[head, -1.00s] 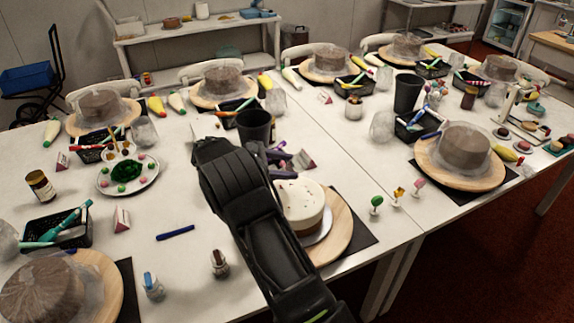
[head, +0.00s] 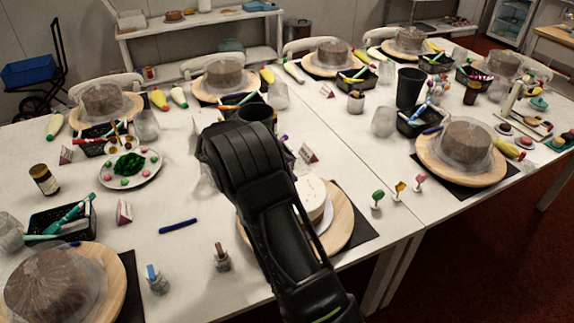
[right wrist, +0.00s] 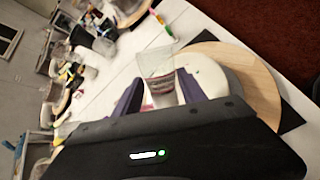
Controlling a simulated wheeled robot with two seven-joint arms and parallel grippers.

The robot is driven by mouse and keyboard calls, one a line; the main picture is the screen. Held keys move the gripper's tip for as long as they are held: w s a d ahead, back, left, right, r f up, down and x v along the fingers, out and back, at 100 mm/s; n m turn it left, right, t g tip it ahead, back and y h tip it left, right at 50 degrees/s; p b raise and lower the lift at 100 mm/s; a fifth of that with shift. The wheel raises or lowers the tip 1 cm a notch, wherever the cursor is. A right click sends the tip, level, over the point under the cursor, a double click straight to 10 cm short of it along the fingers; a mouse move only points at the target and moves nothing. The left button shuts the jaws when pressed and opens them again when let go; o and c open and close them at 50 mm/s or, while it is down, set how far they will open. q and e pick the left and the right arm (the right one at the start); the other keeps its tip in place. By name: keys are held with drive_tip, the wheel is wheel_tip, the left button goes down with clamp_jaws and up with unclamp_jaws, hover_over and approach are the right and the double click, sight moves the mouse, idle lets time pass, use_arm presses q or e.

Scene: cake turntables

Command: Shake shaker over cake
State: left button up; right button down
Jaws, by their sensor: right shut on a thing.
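The white-topped cake (head: 312,196) sits on a round wooden turntable (head: 341,228), partly hidden behind my right arm. It also shows in the right wrist view (right wrist: 206,74), beyond the fingers. My right gripper (right wrist: 158,92) is shut on a clear shaker (right wrist: 158,68) with reddish contents low inside. The shaker is between the two purple fingers and overlaps the cake's edge in that view; I cannot tell its height above the cake. In the head view my right arm hides the fingers and the shaker. My left gripper is not in view.
Small picks (head: 377,198) stand right of the turntable. A dark cup (head: 257,117) is behind my right arm. Several covered cakes on boards ring the table.

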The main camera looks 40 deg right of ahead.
drive_tip(key=shift+w, duration=0.15)
drive_tip(key=shift+g, duration=0.3)
drive_tip(key=shift+s+d+r, duration=0.25)
drive_tip(key=shift+s+r, duration=0.3)
drive_tip(key=shift+r, duration=0.05)
drive_tip(key=shift+w+a+f+b, duration=0.3)
drive_tip(key=shift+w+f, duration=0.15)
drive_tip(key=shift+f, duration=0.2)
drive_tip(key=shift+w, duration=0.15)
drive_tip(key=shift+r+h, duration=0.1)
drive_tip(key=shift+h, duration=0.2)
drive_tip(key=shift+w, duration=0.1)
